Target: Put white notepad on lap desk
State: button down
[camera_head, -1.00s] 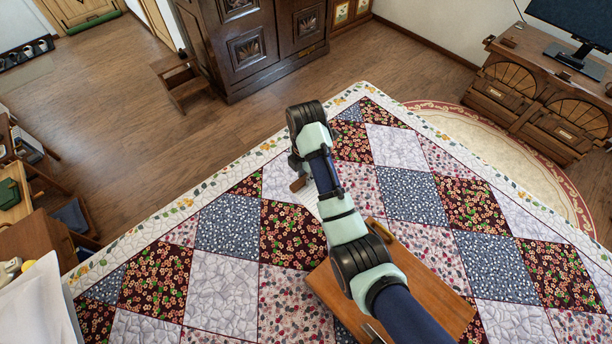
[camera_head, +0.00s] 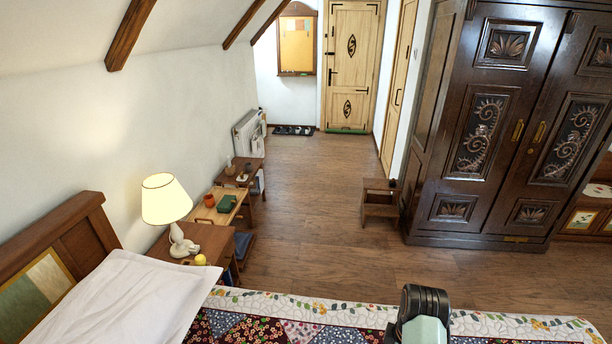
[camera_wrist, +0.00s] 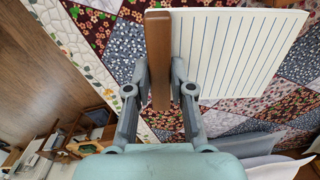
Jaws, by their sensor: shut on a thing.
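The white notepad (camera_wrist: 235,50) shows in the wrist view as a white sheet with blue lines and a brown strip along its left edge. My gripper (camera_wrist: 159,80) is shut on that brown strip, one finger on each side. The notepad is held over the patterned quilt; I cannot tell how high. In the head view only a part of my arm shows at the bottom edge, and my gripper and the notepad are out of frame.
The quilted bed (camera_head: 270,328) fills the bottom of the head view, with a white pillow (camera_head: 140,300) at left. A lamp (camera_head: 168,205) stands on a nightstand beside it. A dark armoire (camera_head: 490,130) and a small step stool (camera_head: 379,203) stand beyond open wooden floor.

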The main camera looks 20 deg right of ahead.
jog(key=w+a+r+m+p, duration=0.1)
jog(key=w+a+m, duration=0.2)
jog(key=a, duration=0.7)
jog(key=w+a+r+m+p, duration=0.1)
jog(key=w+a, duration=0.4)
jog(key=a, duration=0.6)
jog(key=w+a+r+m+p, duration=0.1)
jog(key=w+a+r+m, duration=0.2)
jog(key=a, duration=0.8)
jog(key=shift+w+m, duration=0.6)
jog(key=shift+m, duration=0.3)
